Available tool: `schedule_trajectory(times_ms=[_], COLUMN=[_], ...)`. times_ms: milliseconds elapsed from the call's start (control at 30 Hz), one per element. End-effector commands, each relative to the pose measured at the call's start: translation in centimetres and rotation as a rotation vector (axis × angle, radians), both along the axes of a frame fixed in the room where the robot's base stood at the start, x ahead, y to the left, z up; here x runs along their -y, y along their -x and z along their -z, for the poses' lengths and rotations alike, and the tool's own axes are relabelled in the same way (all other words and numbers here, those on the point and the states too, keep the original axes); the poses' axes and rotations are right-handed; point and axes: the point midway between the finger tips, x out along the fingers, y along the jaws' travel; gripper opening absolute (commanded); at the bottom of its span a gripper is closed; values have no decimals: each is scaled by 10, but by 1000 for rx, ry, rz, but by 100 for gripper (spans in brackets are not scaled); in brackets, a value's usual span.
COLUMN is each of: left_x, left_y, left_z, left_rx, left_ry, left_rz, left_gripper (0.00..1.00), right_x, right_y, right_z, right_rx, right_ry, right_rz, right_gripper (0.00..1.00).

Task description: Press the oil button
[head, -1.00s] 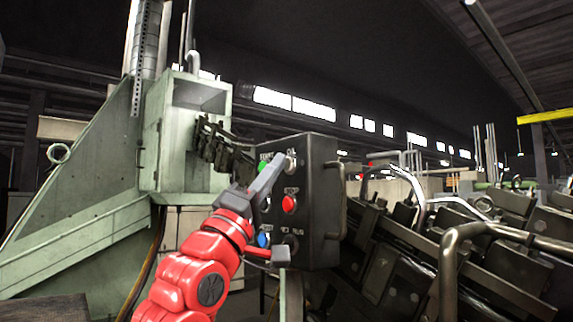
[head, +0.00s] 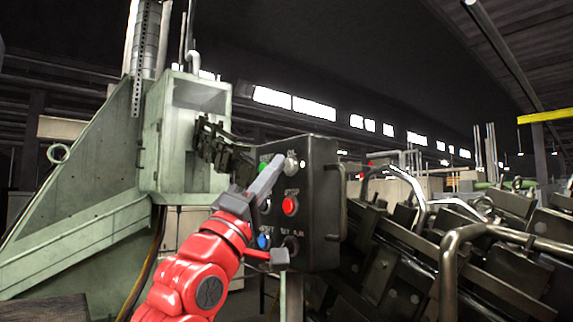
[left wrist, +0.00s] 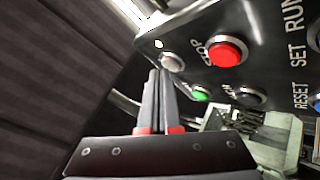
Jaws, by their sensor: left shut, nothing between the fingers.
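The oil button is the pale grey button (head: 292,164) at the top right of the front of a black control box (head: 318,205). In the left wrist view it is the whitish button (left wrist: 172,62) just beyond my fingertips. My left gripper (head: 278,161) is shut and empty, its grey fingers pointing up and right at the box. Its tips lie just left of the oil button in the head view. In the left wrist view the fingertips (left wrist: 158,73) are close below it; whether they touch it I cannot tell. My right gripper is not in view.
Close by on the same panel are a red stop button (head: 290,205), a green button (left wrist: 200,94) and a blue reset button (head: 263,241). A handle (head: 338,200) is on the box's right side. A green machine frame (head: 180,130) stands left, and dark machinery (head: 400,240) right.

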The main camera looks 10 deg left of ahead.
Motion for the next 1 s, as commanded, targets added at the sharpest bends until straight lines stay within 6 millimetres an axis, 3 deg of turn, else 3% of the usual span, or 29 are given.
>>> schedule_trajectory(times_ms=[567, 1000], left_x=[-8, -32], left_y=[8, 41], left_z=[0, -3], left_rx=[-3, 1], left_ry=[0, 1], left_rz=[-1, 0], left_gripper=[0, 0], right_x=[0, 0], right_y=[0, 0], right_z=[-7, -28], right_rx=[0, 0], right_ry=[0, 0], right_rz=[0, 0], right_gripper=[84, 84])
